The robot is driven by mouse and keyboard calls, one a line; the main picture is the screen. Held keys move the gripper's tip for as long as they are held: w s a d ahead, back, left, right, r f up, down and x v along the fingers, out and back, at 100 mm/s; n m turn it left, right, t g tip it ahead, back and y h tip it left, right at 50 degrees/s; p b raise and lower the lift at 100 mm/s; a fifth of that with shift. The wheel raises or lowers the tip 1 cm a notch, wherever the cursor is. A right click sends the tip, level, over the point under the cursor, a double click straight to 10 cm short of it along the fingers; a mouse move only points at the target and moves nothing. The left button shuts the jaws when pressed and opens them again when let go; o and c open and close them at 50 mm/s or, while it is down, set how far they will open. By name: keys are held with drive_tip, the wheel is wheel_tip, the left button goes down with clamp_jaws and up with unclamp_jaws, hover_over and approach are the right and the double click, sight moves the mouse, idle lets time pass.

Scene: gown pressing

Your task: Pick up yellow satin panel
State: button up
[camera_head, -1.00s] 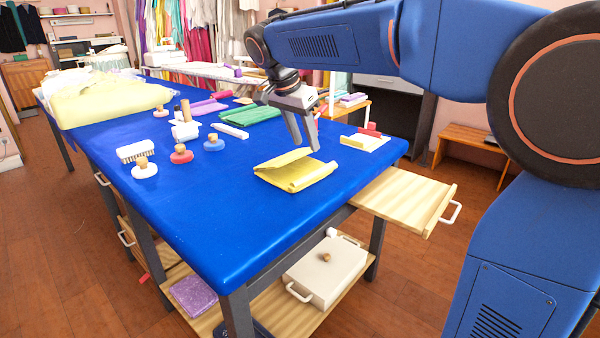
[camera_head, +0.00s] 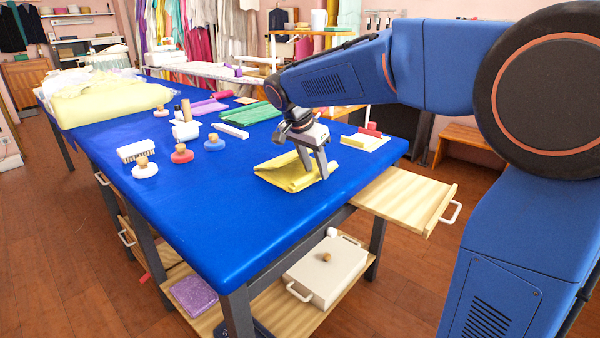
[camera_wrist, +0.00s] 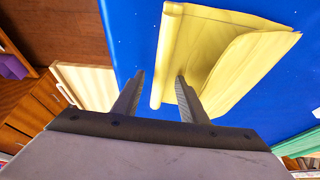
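The yellow satin panel (camera_head: 284,172) lies folded on the blue table top (camera_head: 225,215), near its front right part. It also shows in the wrist view (camera_wrist: 205,50), with one rolled or folded long edge and a loose flap. My gripper (camera_head: 316,173) is low over the panel's right side, its fingers pointing down. In the wrist view my gripper (camera_wrist: 160,80) has its two fingers apart, with the panel's folded edge between them or just beyond the tips. I cannot tell whether the fingers touch the cloth.
Wooden-knobbed tools, one white (camera_head: 145,168), one red (camera_head: 181,153) and one blue (camera_head: 214,142), stand left of the panel. A cream block (camera_head: 364,142) lies behind right. The table's front left is bare.

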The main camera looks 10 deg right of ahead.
clamp_jaws()
drive_tip(key=shift+r, duration=0.1)
wheel_tip(320, 180, up, 10)
idle(0.6)
idle(0.5)
wheel_tip(320, 180, up, 8)
idle(0.7)
